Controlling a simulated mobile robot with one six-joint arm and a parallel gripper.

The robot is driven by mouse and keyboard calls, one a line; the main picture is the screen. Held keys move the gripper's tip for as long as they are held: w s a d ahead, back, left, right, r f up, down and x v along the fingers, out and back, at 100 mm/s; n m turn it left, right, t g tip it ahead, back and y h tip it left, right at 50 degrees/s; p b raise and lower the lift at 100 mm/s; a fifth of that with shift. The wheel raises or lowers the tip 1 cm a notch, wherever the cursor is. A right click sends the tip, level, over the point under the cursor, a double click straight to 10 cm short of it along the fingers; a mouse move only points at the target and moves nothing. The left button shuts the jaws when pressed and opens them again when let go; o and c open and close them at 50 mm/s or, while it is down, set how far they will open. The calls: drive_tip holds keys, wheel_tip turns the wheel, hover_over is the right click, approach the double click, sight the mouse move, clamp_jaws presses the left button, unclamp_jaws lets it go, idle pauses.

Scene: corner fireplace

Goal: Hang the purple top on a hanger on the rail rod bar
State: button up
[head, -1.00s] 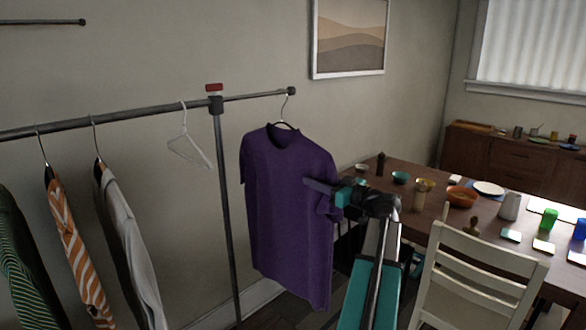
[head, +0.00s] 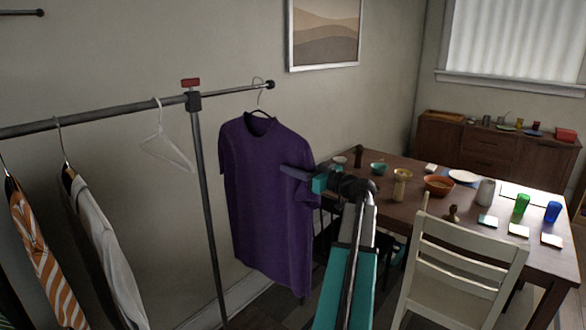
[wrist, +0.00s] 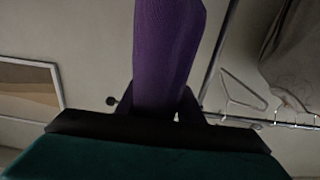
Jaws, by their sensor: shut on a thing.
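The purple top (head: 265,195) hangs upright on a hanger (head: 260,101). The hanger's hook shows at the rail rod bar (head: 140,107), just left of its right end knob, with its top above the bar line. I cannot tell whether the hook rests on the bar or is in front of it. My gripper (head: 300,175) is shut on the right side of the top, near its sleeve. In the wrist view, the purple cloth (wrist: 162,50) runs up from between the jaws (wrist: 160,108), and the hook is hidden.
An empty white hanger (head: 165,148) hangs left of the rail's upright post (head: 207,200). An orange striped garment (head: 45,255) and a grey one (head: 108,250) hang further left. A dining table (head: 400,210) with dishes and a white chair (head: 465,255) stand to the right.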

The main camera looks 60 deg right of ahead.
drive_tip(key=shift+w, duration=0.2)
drive_tip(key=w+f+p, duration=0.2)
drive_tip(key=w+f, duration=0.1)
drive_tip(key=w, duration=0.7)
drive_tip(key=shift+w+d+f+p, duration=0.15)
drive_tip(key=shift+d+f+p, duration=0.05)
drive_tip(key=shift+d+p, duration=0.2)
idle(1.3)
idle(0.7)
drive_tip(key=shift+s+r+b, duration=0.1)
drive_tip(key=shift+s+b, duration=0.15)
drive_tip(key=shift+b, duration=0.7)
idle(0.5)
idle(0.5)
drive_tip(key=o, duration=1.3)
